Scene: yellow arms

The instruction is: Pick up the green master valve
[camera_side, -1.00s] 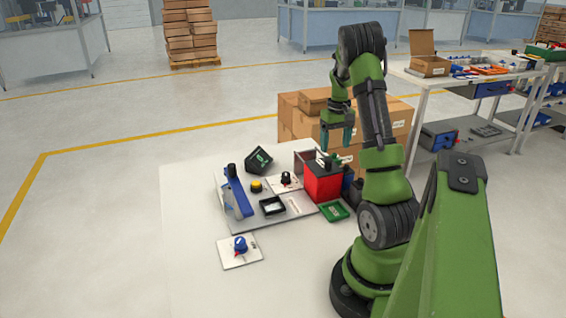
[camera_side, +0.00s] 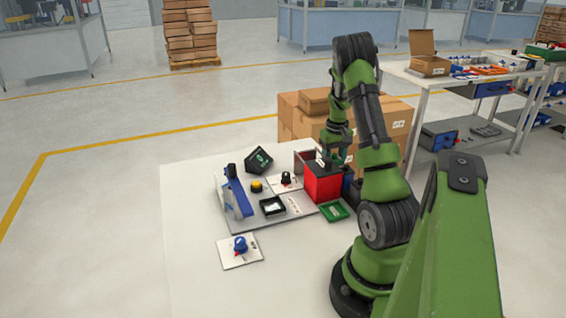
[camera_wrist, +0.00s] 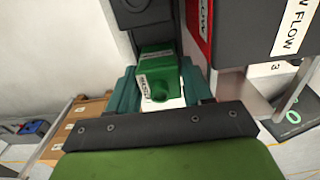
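The green master valve (camera_wrist: 157,75) is a green block with a round stub and a white label in the wrist view. It stands beside a black body and near the red box, which also shows in the side view (camera_side: 322,184). My gripper (camera_wrist: 160,92) has its two teal fingers on either side of the valve, wide apart, with no clear sign of squeezing. In the side view my gripper (camera_side: 334,158) is low at the top of the red box, and the fingers and arm mostly hide the valve there.
On the white table, left of the red box, are a blue lever (camera_side: 238,193), a yellow button (camera_side: 257,186), a black knob (camera_side: 286,179), a black tray (camera_side: 272,206) and a dark display (camera_side: 259,160). A green tray (camera_side: 335,211) lies in front. A blue knob (camera_side: 240,244) sits nearer.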

